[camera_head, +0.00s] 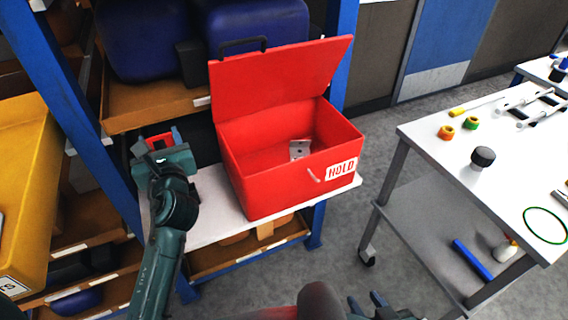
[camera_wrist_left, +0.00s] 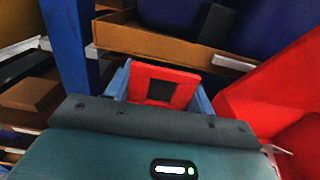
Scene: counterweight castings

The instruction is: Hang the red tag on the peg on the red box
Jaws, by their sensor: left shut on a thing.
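The red tag (camera_wrist_left: 138,86), a flat red piece with a dark square opening, is between the blue-grey fingertips of my left gripper (camera_wrist_left: 163,95) in the left wrist view. In the head view my left gripper (camera_head: 158,142) is shut on the tag, left of the red box (camera_head: 265,180) and apart from it. The box stands on a white shelf with its lid raised. A short pale peg (camera_head: 313,175) sticks out of its front, left of the HOLD label (camera_head: 341,169). My right gripper (camera_head: 369,303) shows at the bottom edge, its fingers apart and empty.
A grey metal part (camera_head: 300,149) lies inside the box. A blue rack post (camera_head: 75,85) and a yellow bin (camera_head: 22,185) stand at left. A white cart (camera_head: 510,185) with small items stands at right. Open floor lies between box and cart.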

